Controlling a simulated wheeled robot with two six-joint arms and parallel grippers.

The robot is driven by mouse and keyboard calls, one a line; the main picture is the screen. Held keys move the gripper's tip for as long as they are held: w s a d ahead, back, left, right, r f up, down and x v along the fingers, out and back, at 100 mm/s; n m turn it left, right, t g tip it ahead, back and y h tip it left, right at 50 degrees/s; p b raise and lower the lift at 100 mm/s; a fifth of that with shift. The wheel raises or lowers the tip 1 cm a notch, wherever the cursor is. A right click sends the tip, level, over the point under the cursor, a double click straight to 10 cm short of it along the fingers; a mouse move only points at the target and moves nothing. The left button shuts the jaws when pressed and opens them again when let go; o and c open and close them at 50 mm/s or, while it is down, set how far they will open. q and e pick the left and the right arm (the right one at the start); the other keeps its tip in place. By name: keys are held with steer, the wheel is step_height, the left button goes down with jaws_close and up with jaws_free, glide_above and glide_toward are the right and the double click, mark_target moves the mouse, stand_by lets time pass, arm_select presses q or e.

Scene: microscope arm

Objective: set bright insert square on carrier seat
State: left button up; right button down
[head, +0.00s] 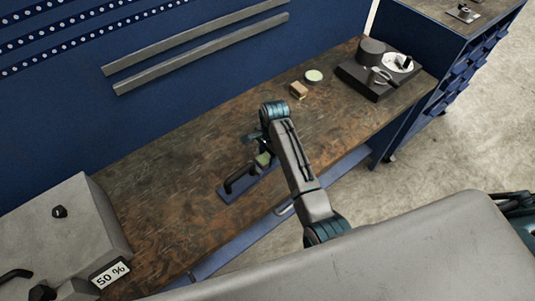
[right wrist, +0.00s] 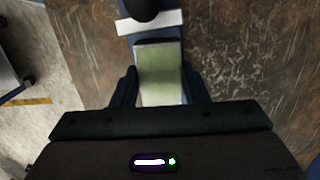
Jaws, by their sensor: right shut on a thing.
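The bright insert, a pale green block (right wrist: 160,72), sits between the two fingers of my right gripper (right wrist: 158,90) in the right wrist view. My right gripper is shut on it. In the head view the insert (head: 263,159) shows as a small green patch under my right gripper (head: 261,154). The carrier (head: 229,195) is a blue plate with a black handle on the bench. The insert is over or at the plate's far right end; I cannot tell whether it touches the seat, which is hidden. My left gripper is not in view.
A grey box with a "50 %" label (head: 110,273) stands at the left of the bench. A tan block (head: 298,90), a pale green disc (head: 314,76) and a dark device (head: 374,84) stand at the back right. Bare wood (head: 160,200) lies left of the carrier.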

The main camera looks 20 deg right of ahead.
steer(key=shift+f, duration=0.2)
steer(key=c, duration=0.8)
jaws_free()
steer(key=shift+o, duration=0.3)
steer(key=shift+s, duration=0.1)
